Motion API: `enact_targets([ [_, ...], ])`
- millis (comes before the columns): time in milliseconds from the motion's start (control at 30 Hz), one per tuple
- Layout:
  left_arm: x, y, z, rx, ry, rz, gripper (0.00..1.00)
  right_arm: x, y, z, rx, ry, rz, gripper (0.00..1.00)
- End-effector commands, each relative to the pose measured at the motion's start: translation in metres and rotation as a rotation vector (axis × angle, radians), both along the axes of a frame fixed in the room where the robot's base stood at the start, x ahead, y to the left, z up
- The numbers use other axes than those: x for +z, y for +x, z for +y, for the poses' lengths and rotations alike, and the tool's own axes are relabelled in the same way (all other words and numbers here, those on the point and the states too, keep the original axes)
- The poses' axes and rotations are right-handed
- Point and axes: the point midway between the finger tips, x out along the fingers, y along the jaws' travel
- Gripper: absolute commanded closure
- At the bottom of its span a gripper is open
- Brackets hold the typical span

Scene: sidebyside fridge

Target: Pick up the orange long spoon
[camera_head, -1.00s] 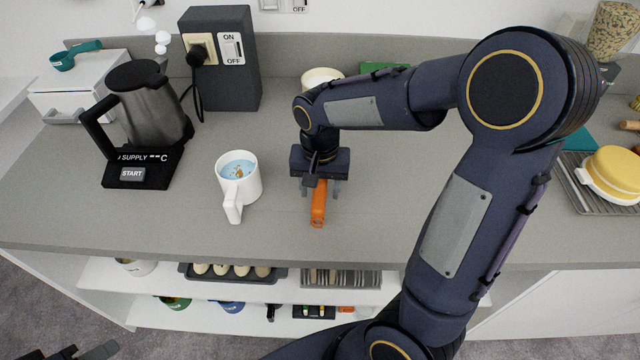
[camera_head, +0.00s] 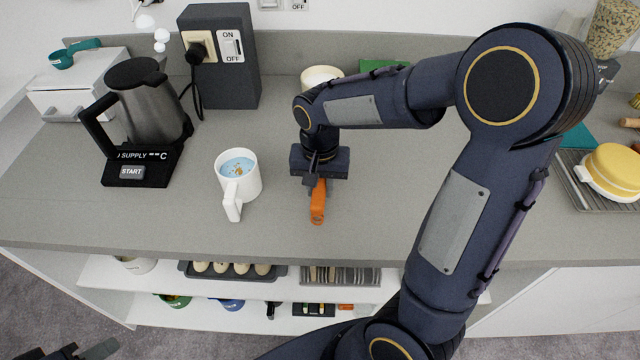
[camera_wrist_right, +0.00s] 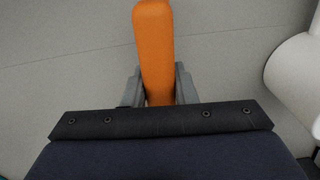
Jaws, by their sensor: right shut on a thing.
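The orange long spoon (camera_head: 318,204) is on the grey counter near its front edge, with one orange end pointing toward me. In the right wrist view the orange piece (camera_wrist_right: 154,45) runs between the two fingers. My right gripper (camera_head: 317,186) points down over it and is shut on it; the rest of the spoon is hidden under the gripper. The fingers also show in the right wrist view (camera_wrist_right: 158,88), one on each side. I cannot tell whether the spoon still touches the counter. Part of my left gripper (camera_head: 88,352) shows at the bottom left corner; its jaws are unclear.
A white mug (camera_head: 238,181) with blue liquid stands left of the right gripper. A kettle (camera_head: 145,105) on its black base is further left, before a dark socket box (camera_head: 222,60). A yellow-lidded pot (camera_head: 612,172) sits at the right. Shelves below hold several items.

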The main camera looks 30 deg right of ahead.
Motion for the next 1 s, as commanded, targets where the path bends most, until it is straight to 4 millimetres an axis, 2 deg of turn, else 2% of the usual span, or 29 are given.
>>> enact_targets([
  [167, 0.001, 0.0, 0.0, 0.0, 0.0, 0.0, 0.64, 0.015, 0.001, 0.0, 0.0, 0.001, -0.004, 1.0],
  [267, 0.002, 0.0, 0.0, 0.0, 0.0, 0.0, 0.64, 0.032, 0.001, 0.0, 0.0, 0.001, -0.007, 1.0],
  [367, 0.001, 0.0, 0.0, 0.0, 0.0, 0.0, 0.64, 0.05, -0.014, 0.01, 0.005, 0.003, -0.008, 1.0],
  [533, 0.0, 0.0, 0.0, 0.0, 0.0, 0.0, 0.64, 0.09, -0.042, 0.027, 0.006, 0.003, -0.01, 1.0],
  [800, -0.007, 0.0, 0.0, 0.0, 0.0, 0.0, 0.64, 0.116, -0.096, 0.059, 0.005, 0.001, -0.004, 1.0],
  [1000, -0.008, 0.0, 0.0, 0.0, 0.0, 0.0, 0.64, 0.126, -0.115, 0.071, 0.001, 0.0, -0.001, 1.0],
])
